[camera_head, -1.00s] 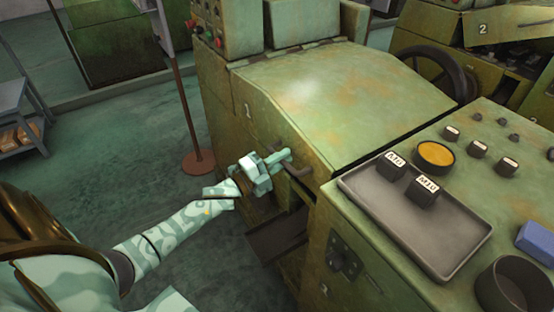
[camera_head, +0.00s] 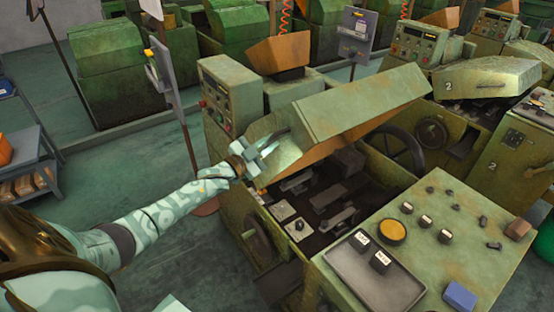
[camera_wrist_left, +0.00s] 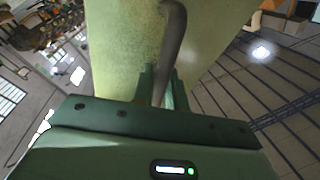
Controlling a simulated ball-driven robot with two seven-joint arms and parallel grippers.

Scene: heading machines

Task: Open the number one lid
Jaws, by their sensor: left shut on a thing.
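The number one lid (camera_head: 350,105) is a worn green cover on the near machine. It is raised and tilted up, and the dark machine interior (camera_head: 325,190) with its metal parts shows below it. My left gripper (camera_head: 262,156) is at the lid's left front edge, shut on the lid's handle. In the left wrist view the dark curved handle (camera_wrist_left: 172,45) runs down between the fingers, with the lid's green face (camera_wrist_left: 120,50) behind it. My right gripper is not in view.
A control desk (camera_head: 440,230) with a grey tray (camera_head: 345,270), a yellow button and small knobs stands at right. A handwheel (camera_head: 398,150) is behind the opening. The number two machine (camera_head: 480,80) is further right. A blue shelf (camera_head: 25,150) stands at left.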

